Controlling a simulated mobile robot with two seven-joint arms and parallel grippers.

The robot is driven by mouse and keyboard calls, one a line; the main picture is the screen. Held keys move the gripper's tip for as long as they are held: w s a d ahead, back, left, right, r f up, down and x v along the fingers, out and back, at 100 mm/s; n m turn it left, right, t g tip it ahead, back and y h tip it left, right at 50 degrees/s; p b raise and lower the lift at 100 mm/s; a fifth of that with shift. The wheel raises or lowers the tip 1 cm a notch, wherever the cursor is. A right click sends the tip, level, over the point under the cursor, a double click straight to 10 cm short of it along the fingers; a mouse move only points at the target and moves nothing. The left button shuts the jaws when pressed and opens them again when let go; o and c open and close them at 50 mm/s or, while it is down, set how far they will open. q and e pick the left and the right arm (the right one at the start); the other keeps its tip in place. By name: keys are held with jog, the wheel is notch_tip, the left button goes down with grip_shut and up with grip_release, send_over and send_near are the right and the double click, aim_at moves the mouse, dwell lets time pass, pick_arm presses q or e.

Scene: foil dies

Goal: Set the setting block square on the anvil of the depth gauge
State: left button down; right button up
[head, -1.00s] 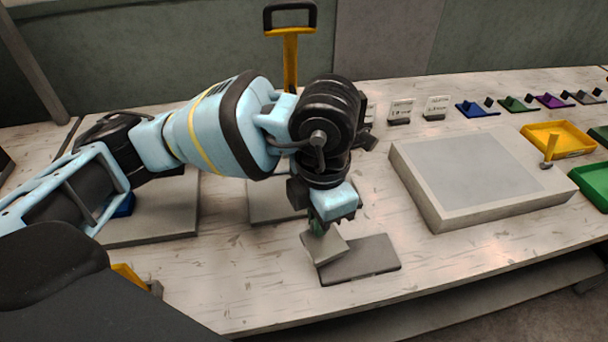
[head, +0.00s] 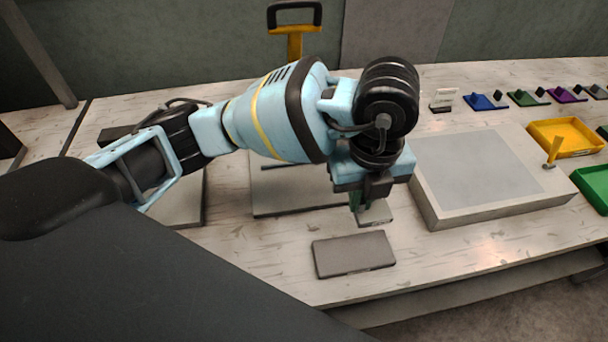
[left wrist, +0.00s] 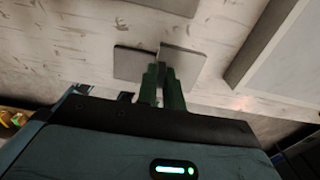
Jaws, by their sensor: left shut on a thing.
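My left gripper (head: 362,203) points down in the head view, its green fingers shut on a small flat grey block (head: 376,215), which I take as the setting block. The fingers hide part of it. It is behind a flat grey plate (head: 353,254) on the bench, and appears clear of it. In the left wrist view the fingertips (left wrist: 161,75) have grey faces on both sides; I cannot tell which belong to the block. A yellow upright with a black handle (head: 293,30) stands at the back; I cannot tell whether it is the depth gauge. My right gripper is not in view.
A large grey slab (head: 430,205) lies close to the right of the gripper. A grey base plate (head: 285,204) is partly hidden behind my arm. A yellow tray (head: 570,152), a green tray (head: 587,181) and small coloured pieces are farther right. Bench around the front plate is clear.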

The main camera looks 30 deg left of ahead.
pick_arm(q)
jog(key=shift+a, duration=0.1)
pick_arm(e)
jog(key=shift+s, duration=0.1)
